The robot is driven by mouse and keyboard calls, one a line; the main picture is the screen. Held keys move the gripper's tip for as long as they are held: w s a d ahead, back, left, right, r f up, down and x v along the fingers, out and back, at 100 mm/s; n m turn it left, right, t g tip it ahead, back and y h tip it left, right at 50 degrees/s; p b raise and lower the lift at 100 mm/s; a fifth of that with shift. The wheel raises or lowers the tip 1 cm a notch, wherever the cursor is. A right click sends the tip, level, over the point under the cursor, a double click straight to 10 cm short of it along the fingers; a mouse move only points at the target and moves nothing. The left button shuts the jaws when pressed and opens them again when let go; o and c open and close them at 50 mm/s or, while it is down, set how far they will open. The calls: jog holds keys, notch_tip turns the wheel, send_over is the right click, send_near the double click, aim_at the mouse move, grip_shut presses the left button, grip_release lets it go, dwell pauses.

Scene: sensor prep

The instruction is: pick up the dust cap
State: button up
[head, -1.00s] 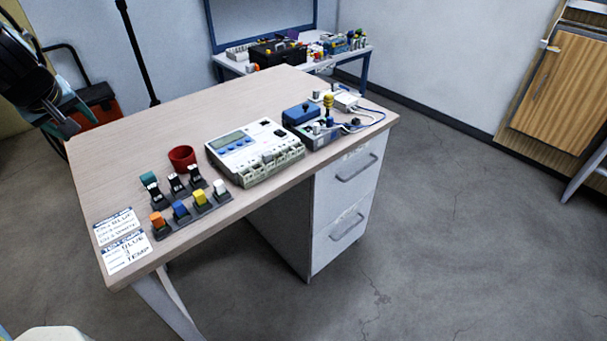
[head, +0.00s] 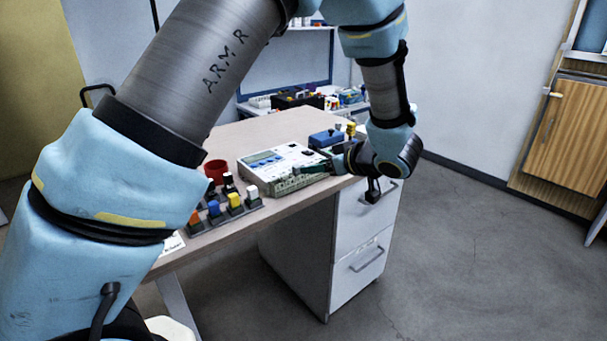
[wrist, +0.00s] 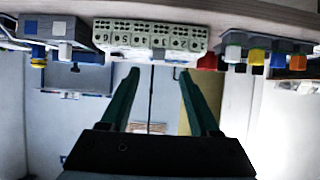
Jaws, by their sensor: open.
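I cannot tell which small part is the dust cap; none stands out clearly, and my arm hides part of the desk's right end. My gripper (head: 320,167) is at the desk's front edge, beside the white meter unit (head: 283,160). In the wrist view, upside down, my gripper (wrist: 159,74) has its two green fingers apart with nothing between them. The meter unit's row of terminals (wrist: 150,36) lies beyond the fingertips. A blue box (head: 326,138) and a yellow-topped part (head: 351,129) stand at the desk's right; a yellow part also shows in the wrist view (wrist: 38,54).
The wooden desk (head: 245,132) also holds a red cup (head: 216,170) and a rack of coloured plugs (head: 225,214) at left. White drawers (head: 358,262) stand below its right end. A back table (head: 255,108) carries clutter. The floor at right is clear.

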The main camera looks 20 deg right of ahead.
aim_at(299, 167)
jog(key=p+x, duration=0.1)
jog(key=x, duration=0.7)
jog(key=shift+w+r, duration=0.1)
jog(key=shift+w, duration=0.2)
jog(key=shift+c, duration=0.3)
grip_shut()
